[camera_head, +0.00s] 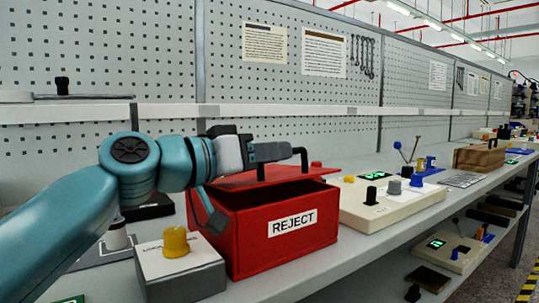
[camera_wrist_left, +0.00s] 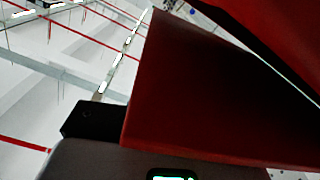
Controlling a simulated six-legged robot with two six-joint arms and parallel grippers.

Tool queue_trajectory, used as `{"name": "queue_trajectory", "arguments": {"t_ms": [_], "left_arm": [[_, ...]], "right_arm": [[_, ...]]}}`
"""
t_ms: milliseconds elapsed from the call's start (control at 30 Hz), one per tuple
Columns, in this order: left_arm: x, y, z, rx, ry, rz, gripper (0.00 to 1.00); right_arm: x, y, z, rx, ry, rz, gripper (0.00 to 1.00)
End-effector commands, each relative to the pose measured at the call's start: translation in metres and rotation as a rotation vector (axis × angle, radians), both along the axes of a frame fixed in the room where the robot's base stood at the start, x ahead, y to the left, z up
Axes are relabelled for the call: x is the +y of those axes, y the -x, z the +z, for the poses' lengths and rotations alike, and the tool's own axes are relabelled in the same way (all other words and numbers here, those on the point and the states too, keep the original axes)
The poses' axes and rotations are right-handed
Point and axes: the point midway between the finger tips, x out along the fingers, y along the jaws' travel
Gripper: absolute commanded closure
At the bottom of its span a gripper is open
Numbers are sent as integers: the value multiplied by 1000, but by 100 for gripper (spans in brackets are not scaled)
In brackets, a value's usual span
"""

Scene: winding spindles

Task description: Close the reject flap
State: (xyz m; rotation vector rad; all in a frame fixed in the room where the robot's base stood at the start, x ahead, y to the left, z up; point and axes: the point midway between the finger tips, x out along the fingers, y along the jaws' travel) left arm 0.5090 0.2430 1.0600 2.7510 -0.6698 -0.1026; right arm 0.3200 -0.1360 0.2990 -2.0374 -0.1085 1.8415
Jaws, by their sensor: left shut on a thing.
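The red reject box (camera_head: 285,232) stands on the bench with a white REJECT label on its front. Its red flap (camera_head: 312,172) is partly raised, and a dark gap shows between the flap and the box's front rim. In the left wrist view the red flap (camera_wrist_left: 185,90) fills much of the picture at close range, beside dark shadow. My right gripper is not in view.
A grey block with a yellow knob (camera_head: 175,242) stands just left of the box. A cream control panel (camera_head: 385,205) with knobs lies close on its right. A brown case (camera_head: 478,158) is farther right. A pegboard wall (camera_head: 290,60) rises behind.

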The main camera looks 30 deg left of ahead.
Motion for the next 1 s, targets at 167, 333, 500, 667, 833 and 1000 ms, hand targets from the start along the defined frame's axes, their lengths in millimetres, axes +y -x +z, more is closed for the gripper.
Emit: {"name": "queue_trajectory", "arguments": {"t_ms": [167, 333, 500, 667, 833, 1000], "left_arm": [[-3, 2, 0, 3, 3, -7, 100], [-2, 2, 0, 3, 2, -5, 62], [-1, 1, -1, 3, 1, -3, 62], [-1, 1, -1, 3, 1, -2, 62], [7, 13, -1, 2, 0, 1, 62], [26, 49, -1, 1, 1, 4, 62]], "right_arm": [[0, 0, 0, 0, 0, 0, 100], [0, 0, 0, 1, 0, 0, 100], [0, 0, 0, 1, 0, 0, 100], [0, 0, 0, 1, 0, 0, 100], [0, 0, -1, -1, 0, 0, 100], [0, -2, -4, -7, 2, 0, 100]]}}
